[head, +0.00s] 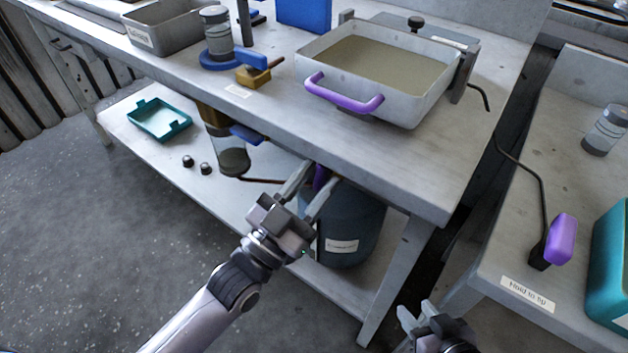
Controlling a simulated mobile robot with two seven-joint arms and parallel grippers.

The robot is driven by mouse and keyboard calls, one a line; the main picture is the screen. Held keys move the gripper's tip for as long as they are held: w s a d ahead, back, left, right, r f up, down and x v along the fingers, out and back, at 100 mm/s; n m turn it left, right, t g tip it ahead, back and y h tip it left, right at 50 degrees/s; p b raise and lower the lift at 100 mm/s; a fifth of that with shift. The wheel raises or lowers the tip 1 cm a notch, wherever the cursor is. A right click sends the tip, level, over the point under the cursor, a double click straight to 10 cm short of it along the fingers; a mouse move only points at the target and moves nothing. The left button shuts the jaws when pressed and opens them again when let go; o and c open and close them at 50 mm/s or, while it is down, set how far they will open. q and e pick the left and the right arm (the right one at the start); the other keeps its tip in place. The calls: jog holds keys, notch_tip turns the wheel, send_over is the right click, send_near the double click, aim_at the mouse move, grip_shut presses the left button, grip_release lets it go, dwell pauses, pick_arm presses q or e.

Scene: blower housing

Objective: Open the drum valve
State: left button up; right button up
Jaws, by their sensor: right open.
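A dark blue drum (352,225) with a white label stands on the lower shelf under the bench, near its right end. A purple part (320,177) shows at the drum's upper left; it looks like the valve's handle. My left gripper (319,181) reaches in under the bench top with its fingers apart, one on each side of the purple part. I cannot tell whether the fingers touch it. The rest of the valve is hidden by the gripper and the bench edge. My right gripper (418,308) is open and empty, low in the picture, right of the drum.
The bench top edge (290,125) hangs over the drum. A pan (420,108) with a purple handle stands on top. On the shelf are a glass jar (233,160), a teal tray (160,119) and two dark knobs (197,164). A second bench (540,180) stands at right.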

pick_arm(q)
jog(key=shift+s, duration=0.1)
jog(key=v, duration=0.7)
jog(key=shift+f, duration=0.1)
pick_arm(e)
jog(key=shift+s, duration=0.15)
